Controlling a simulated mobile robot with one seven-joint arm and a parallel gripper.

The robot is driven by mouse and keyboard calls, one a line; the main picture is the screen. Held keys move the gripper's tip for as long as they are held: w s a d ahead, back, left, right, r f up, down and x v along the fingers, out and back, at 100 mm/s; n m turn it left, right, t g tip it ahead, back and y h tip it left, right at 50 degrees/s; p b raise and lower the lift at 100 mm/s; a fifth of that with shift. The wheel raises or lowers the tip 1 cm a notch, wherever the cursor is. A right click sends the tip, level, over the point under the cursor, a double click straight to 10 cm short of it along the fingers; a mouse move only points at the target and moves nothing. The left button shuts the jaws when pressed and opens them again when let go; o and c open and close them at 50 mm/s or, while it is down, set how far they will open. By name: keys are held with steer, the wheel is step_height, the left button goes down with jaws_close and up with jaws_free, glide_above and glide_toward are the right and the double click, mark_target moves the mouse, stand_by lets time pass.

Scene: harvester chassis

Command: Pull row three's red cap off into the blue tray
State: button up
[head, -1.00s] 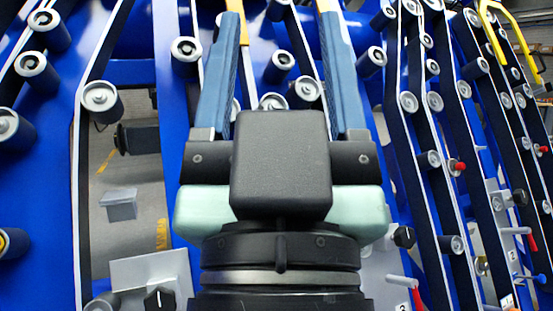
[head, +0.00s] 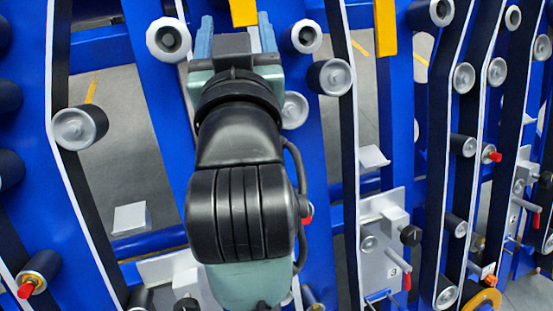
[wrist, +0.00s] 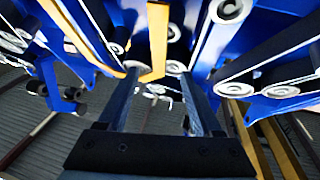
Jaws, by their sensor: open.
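A plate marked 3 (head: 374,256) is right of my arm in the head view, with a red-tipped lever (head: 407,281) on it. A red cap (head: 307,215) shows partly from behind my arm. Another red cap (head: 495,156) is further right, and one (head: 25,290) is at lower left. I cannot tell for certain which belongs to row three. My gripper (head: 236,34) is open and empty, at the upper middle among rollers, apart from these caps. In the wrist view its two fingers (wrist: 162,82) are spread with nothing held. I cannot make out a blue tray.
Blue frame uprights with dark white-edged belts and grey rollers (head: 337,77) surround my arm closely. Yellow bars (head: 385,27) hang at the top; one (wrist: 158,40) lies ahead between my fingers in the wrist view. Open floor shows through gaps in the frame.

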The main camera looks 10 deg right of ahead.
steer(key=w+g+p, duration=0.2)
steer(key=g+p, duration=0.1)
steer(key=p, duration=0.3)
steer(key=n+g+h+p, duration=0.1)
steer(key=n+g+h, duration=0.5)
steer(key=g, duration=0.7)
glide_toward(305, 219)
steer(key=x, duration=0.9)
steer(key=shift+w, duration=0.1)
jaws_close()
